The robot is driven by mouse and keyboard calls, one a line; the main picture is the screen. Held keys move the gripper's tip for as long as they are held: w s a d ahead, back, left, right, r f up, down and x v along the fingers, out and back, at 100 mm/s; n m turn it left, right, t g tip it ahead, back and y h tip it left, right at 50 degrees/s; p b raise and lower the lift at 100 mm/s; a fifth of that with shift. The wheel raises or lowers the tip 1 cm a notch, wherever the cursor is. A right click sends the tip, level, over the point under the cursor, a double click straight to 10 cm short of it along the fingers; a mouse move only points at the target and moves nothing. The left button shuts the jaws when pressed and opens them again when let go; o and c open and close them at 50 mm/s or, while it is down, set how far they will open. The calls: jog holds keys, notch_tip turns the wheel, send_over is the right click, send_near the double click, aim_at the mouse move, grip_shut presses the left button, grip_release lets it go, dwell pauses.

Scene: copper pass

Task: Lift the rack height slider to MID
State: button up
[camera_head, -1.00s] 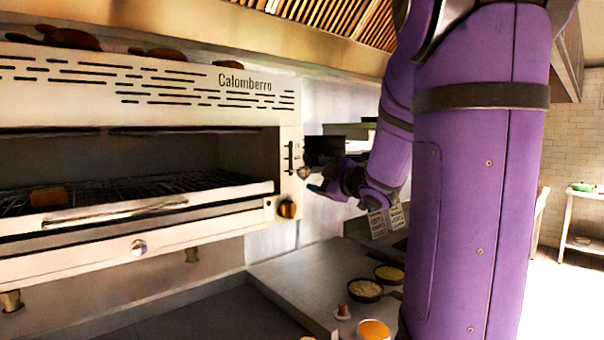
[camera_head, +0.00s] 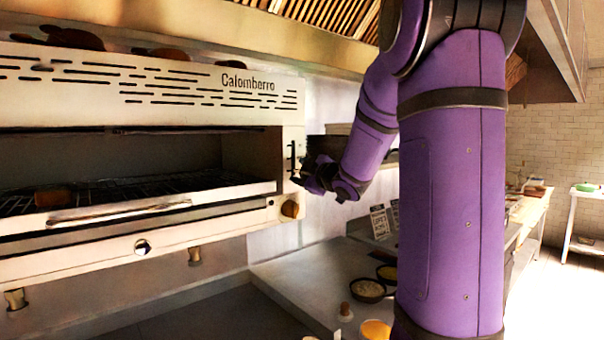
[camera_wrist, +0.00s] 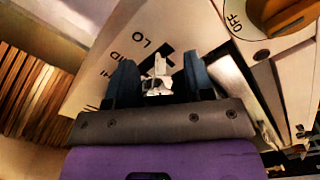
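The rack height slider's knob (camera_wrist: 158,78) is a pale metallic piece on the oven's front panel, in the wrist view. My gripper (camera_wrist: 157,66) has its two dark fingers on either side of the knob, with a visible gap to each. The markings LO, MID and HI run along the panel, and the knob is nearest LO. In the head view, the slider's dark vertical slot (camera_head: 292,157) is on the oven's right panel. My gripper (camera_head: 304,181) is at the slot's lower end and covers the knob there.
The white oven (camera_head: 130,105) has an open front with a wire rack inside. An orange dial (camera_head: 289,209) sits below the slider; it also shows in the wrist view (camera_wrist: 290,15), beside OFF. Pans (camera_head: 367,290) and a small jar stand on the lower counter (camera_head: 290,285).

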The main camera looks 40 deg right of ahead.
aim_at(294, 158)
grip_shut()
notch_tip(294, 158, up, 4)
jog(key=shift+f, duration=0.15)
jog(key=shift+o, duration=2.2)
grip_release()
jog(key=shift+f, duration=0.1)
jog(key=shift+s, duration=0.15)
jog(key=s, duration=1)
jog(key=shift+s+a, duration=0.3)
jog(key=shift+a, duration=0.05)
